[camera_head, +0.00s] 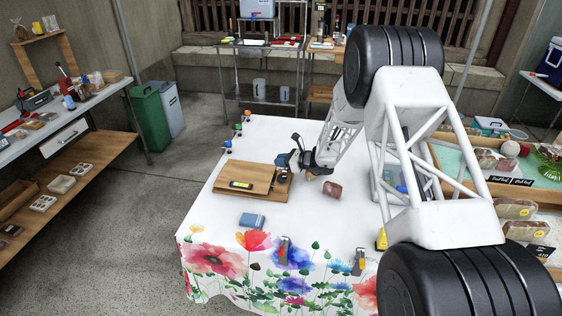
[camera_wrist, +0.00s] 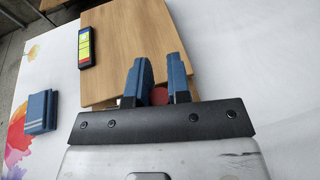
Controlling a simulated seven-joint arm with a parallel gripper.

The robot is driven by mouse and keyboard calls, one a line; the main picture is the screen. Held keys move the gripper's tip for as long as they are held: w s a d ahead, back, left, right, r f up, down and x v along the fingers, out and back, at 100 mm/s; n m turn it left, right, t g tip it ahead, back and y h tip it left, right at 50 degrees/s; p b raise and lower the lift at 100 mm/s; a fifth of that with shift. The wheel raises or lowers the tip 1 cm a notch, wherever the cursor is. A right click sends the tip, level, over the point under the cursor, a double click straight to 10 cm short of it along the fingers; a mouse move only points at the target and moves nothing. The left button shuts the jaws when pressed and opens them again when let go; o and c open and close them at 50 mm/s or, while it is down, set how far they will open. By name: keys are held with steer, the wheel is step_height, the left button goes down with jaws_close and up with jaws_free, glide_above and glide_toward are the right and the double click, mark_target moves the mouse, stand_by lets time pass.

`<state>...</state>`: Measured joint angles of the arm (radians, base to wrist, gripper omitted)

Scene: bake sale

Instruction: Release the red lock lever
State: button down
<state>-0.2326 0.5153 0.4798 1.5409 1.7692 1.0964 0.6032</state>
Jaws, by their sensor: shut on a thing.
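My gripper (camera_head: 287,163) is at the right edge of a wooden board (camera_head: 225,173) on the flower-patterned table. In the wrist view, the two blue fingers of my gripper (camera_wrist: 157,62) reach over the edge of the board (camera_wrist: 118,30). They are shut on a small red rounded part, the visible end of the red lock lever (camera_wrist: 159,96). The rest of the lever is hidden by the fingers and the dark gripper bar. In the head view I cannot make out the lever behind my gripper.
A black device with a yellow label (camera_head: 241,185) lies on the board. A reddish-brown cylinder (camera_head: 332,189) lies right of my gripper.

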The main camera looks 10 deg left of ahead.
steer(key=c, duration=1.1)
jaws_free()
steer(key=shift+v, duration=3.95)
